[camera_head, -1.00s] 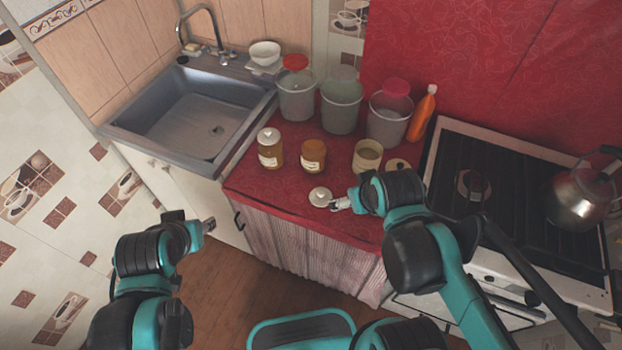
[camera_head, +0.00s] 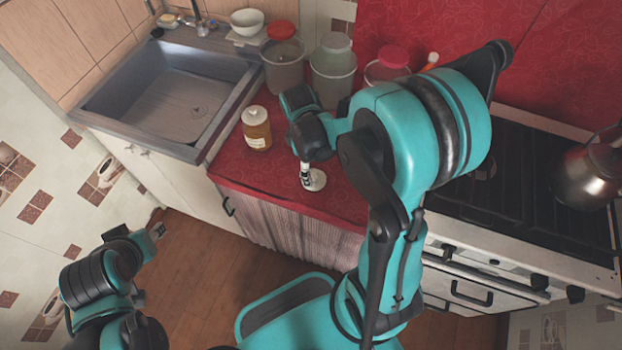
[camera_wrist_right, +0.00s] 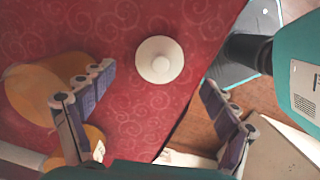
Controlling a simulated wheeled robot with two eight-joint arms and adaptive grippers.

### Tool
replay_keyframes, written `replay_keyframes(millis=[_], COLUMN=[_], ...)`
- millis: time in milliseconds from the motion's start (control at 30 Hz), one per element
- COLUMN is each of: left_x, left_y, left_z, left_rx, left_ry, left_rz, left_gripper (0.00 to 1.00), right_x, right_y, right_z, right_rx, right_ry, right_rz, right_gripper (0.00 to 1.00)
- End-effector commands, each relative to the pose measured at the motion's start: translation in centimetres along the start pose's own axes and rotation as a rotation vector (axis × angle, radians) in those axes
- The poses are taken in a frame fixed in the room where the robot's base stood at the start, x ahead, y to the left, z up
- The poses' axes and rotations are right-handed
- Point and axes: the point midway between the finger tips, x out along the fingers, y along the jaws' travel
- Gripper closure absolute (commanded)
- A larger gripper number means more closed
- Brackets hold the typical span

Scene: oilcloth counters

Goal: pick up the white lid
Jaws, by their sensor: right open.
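The white lid (camera_head: 318,181) lies flat on the red counter (camera_head: 238,168) near its front edge.
A jar with a whitish top (camera_head: 256,128) stands left of my right gripper. Grey buckets (camera_head: 333,75) line the back. The sink (camera_head: 165,100) is at the left, the stove (camera_head: 480,200) with a kettle (camera_head: 588,178) at the right. My right arm hides other jars.

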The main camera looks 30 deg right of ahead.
Motion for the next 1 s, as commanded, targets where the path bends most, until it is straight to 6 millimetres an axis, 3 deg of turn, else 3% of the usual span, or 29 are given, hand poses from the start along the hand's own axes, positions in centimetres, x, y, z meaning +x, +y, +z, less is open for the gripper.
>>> replay_keyframes(millis=[367, 600, 633, 767, 800, 1000], left_x=[2.5, 2.5, 2.5, 2.5, 2.5, 2.5], left_y=[0.0, 0.0, 0.0, 0.0, 0.0, 0.0], left_z=[1.8, 1.8, 1.8, 1.8, 1.8, 1.8], left_rx=[0.000, 0.000, 0.000, 0.000, 0.000, 0.000], left_ry=[0.000, 0.000, 0.000, 0.000, 0.000, 0.000], left_rz=[0.000, 0.000, 0.000, 0.000, 0.000, 0.000], left_gripper=[0.60, 0.60, 0.60, 0.60, 0.60, 0.60], right_x=[5.1, 5.3, 5.3, 5.2, 5.2, 5.3], right_y=[0.0, 0.0, 0.0, 0.0, 0.0, -0.1], right_z=[0.0, 0.0, 0.0, 0.0, 0.0, 0.0], right_rx=[0.003, 0.002, 0.002, 0.002, 0.002, 0.002], right_ry=[0.001, 0.001, 0.001, 0.001, 0.001, 0.001], right_rz=[0.001, 0.002, 0.002, 0.002, 0.002, 0.001], right_gripper=[0.13, 0.13, 0.15, 0.50, 0.54, 0.54])
